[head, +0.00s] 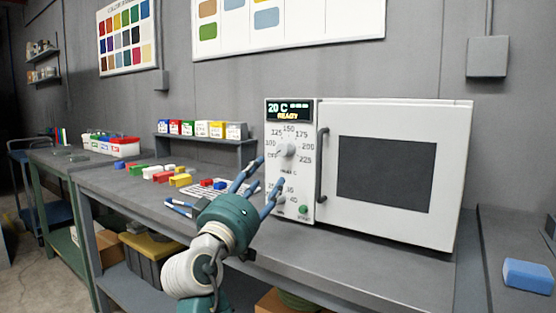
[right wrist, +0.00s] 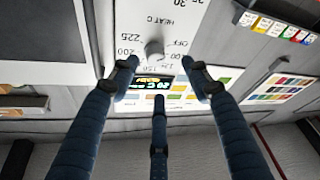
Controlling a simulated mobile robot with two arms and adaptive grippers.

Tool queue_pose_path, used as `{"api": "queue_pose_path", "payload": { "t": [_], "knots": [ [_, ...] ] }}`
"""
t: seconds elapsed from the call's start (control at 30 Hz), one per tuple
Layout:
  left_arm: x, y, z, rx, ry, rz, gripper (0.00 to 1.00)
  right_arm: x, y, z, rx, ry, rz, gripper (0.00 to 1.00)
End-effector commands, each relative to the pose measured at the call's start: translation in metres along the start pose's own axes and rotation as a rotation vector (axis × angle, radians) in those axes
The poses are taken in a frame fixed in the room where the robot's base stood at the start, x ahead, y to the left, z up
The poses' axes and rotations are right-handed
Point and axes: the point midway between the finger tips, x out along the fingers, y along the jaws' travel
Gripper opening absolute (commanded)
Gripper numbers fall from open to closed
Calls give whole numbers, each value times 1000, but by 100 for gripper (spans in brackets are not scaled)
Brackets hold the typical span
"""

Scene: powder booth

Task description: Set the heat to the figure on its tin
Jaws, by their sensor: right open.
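The white oven (head: 465,130) stands on the bench, its door shut. Its heat dial (head: 288,151) is a grey knob ringed by OFF and figures from 100 to 225; I cannot tell where its mark points. The display (head: 289,111) reads 20 C, READY. My right gripper (head: 268,172) is open and empty, its fingers spread in front of the panel and apart from the knob. The right wrist view shows the knob (right wrist: 154,48) between the two outer fingers. Several coloured tins (head: 203,129) stand on a small shelf; their labels are too small to read. My left gripper is not in view.
A lower dial, partly hidden by a finger, and a green button (head: 303,209) sit under the heat dial. The oven's dark handle (head: 321,165) is close to the panel's right. Coloured blocks (head: 180,180) and a white rack lie left on the bench. A blue sponge-like block (head: 528,276) lies far right.

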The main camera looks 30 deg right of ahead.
Motion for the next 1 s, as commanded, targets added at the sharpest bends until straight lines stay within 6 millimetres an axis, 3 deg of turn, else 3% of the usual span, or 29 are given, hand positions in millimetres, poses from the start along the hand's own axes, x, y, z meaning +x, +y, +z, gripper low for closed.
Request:
{"api": "queue_pose_path", "payload": {
  "t": [0.17,0.5,0.7,1.0],
  "knots": [
    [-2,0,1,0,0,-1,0,9,7,-1,6,-4,13,48],
    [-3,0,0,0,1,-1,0,70,7,-1,3,-3,13,48],
    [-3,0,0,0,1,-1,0,98,7,-1,5,-2,11,48],
    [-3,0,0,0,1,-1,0,108,7,0,6,-3,10,48]
  ]
}}
